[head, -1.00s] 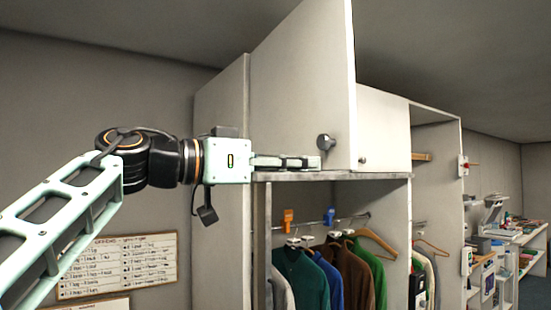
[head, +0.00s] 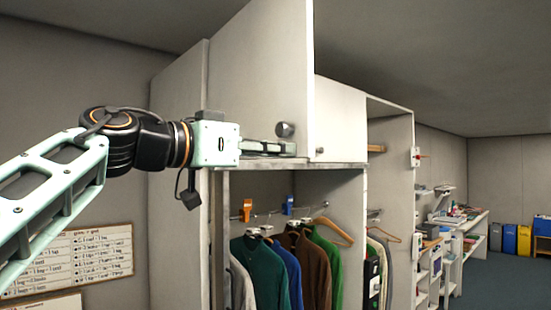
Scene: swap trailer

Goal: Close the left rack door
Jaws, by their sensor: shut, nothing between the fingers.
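The left rack door (head: 262,75) is a pale panel at the top of the wardrobe rack. It stands open, swung out toward me, with a dark round knob (head: 285,129) near its lower free edge. My gripper (head: 292,149) is shut and empty. Its fingers lie along the lower part of the door, just below the knob; whether they touch the panel I cannot tell. The right rack door (head: 341,118) is beyond it and looks closed, with a small knob at its lower left. The inside of the upper compartment is hidden behind the left door.
Below the doors, several garments (head: 265,275) hang on a rail in the open rack. A whiteboard (head: 85,258) is on the left wall. Shelves (head: 460,232) and coloured bins (head: 510,239) stand at the far right, with open floor before the bins.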

